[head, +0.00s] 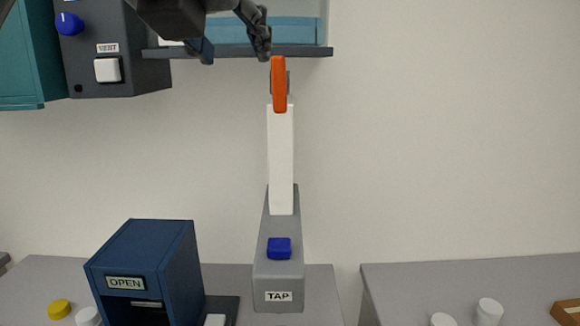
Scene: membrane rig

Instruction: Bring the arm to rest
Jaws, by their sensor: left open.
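My left gripper (234,47) comes in from the upper left, in front of the shelf. Its two dark fingers are spread, with nothing seen between them. A grey device labelled TAP (280,275) stands on the grey bench below, with a blue button on its sloping front. A white upright bar (281,160) rises behind the button, topped by an orange piece (279,85). In the picture the orange piece lies just below and right of the right fingertip; whether they touch cannot be told. My right gripper is out of view.
A dark panel labelled VENT (118,45) with a blue knob and white button hangs upper left, beside a shelf (300,51). A blue box labelled OPEN (143,262) stands on the bench (325,290). White jars (489,311) stand lower right. The wall right of the shelf is bare.

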